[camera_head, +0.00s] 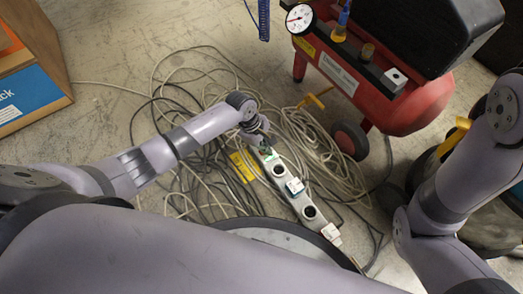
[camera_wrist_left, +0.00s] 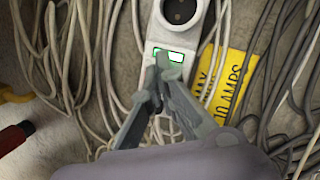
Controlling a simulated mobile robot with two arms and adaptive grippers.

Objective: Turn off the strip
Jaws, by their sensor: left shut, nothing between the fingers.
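The power strip (camera_head: 287,190) is a long white bar lying on the floor among cables, with round sockets and plugs along it. One end and one socket show in the left wrist view (camera_wrist_left: 153,38). There, a small switch (camera_wrist_left: 177,57) with a green-lit rim sits near the end of the strip. My left gripper (camera_head: 261,144) is shut and empty, over the far end of the strip. In the left wrist view its fingertips (camera_wrist_left: 163,62) overlap the switch and hide part of it; I cannot tell whether they touch. My right gripper is out of view.
Loose cables (camera_head: 200,85) lie around the strip. A yellow label (camera_head: 242,167) lies beside it. A red compressor (camera_head: 405,100) with a wheel (camera_head: 350,140) stands at the upper right. A wooden box (camera_head: 35,45) is at the upper left. Bare floor lies at the top.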

